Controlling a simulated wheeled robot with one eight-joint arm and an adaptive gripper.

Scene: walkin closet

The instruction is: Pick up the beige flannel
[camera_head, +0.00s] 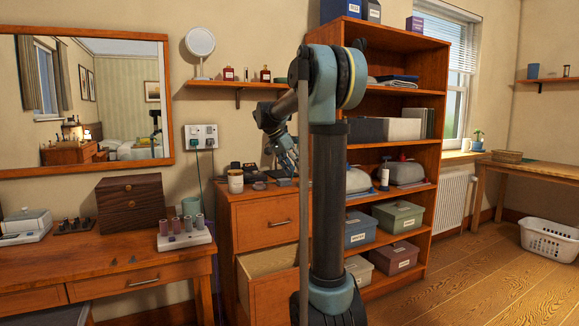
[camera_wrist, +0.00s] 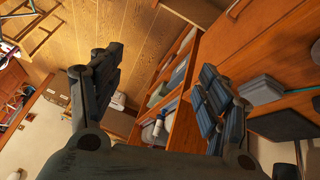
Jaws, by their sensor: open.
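I cannot clearly make out the beige flannel in either view; it may be hidden or too small to tell. My gripper (camera_head: 288,166) is low over the top of the wooden drawer chest (camera_head: 262,222), partly hidden by my arm. In the wrist view my gripper (camera_wrist: 160,78) shows its two dark fingers spread wide apart, with nothing between them. A pulled-out drawer (camera_head: 268,288) shows under the chest top; its pale inside is partly hidden by my arm. Folded cloths (camera_head: 397,81) lie on an upper shelf, dark and bluish.
The shelf unit (camera_head: 432,140) stands just right of the chest, holding lidded boxes (camera_head: 398,217). A cream jar (camera_head: 235,181) and dark items sit on the chest top. A wall shelf (camera_head: 236,84) hangs above. Floor (camera_head: 475,285) is clear at right, near a white basket (camera_head: 548,240).

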